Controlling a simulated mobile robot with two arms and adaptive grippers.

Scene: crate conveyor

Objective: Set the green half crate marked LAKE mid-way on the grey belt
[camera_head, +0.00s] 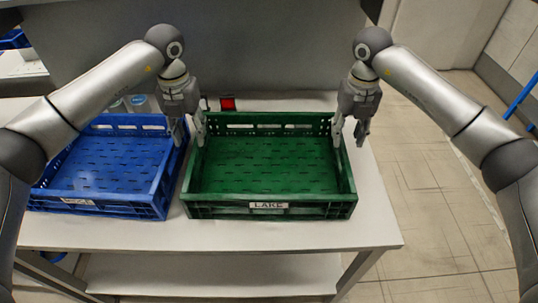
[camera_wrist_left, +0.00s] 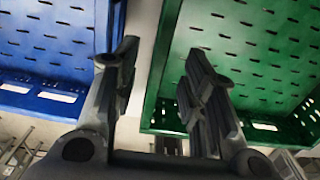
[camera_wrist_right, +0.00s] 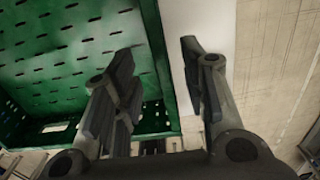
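The green half crate (camera_head: 270,211) with the LAKE label stands empty on the white table (camera_head: 250,238), label side towards me. My left gripper (camera_head: 188,138) is open at the crate's left wall, one finger over the green inside and one in the gap beside the blue crate. The left wrist view shows the fingers (camera_wrist_left: 162,65) apart around the green wall (camera_wrist_left: 160,75). My right gripper (camera_head: 350,140) is open at the right wall. In the right wrist view its fingers (camera_wrist_right: 158,70) straddle that wall (camera_wrist_right: 158,45). Contact cannot be told.
A blue crate (camera_head: 110,207) stands close on the left, with a narrow gap to the green one. Small containers (camera_head: 138,103) and a red-faced object (camera_head: 227,104) are behind the crates. Floor (camera_head: 420,190) is free on the right. I cannot make out the grey belt.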

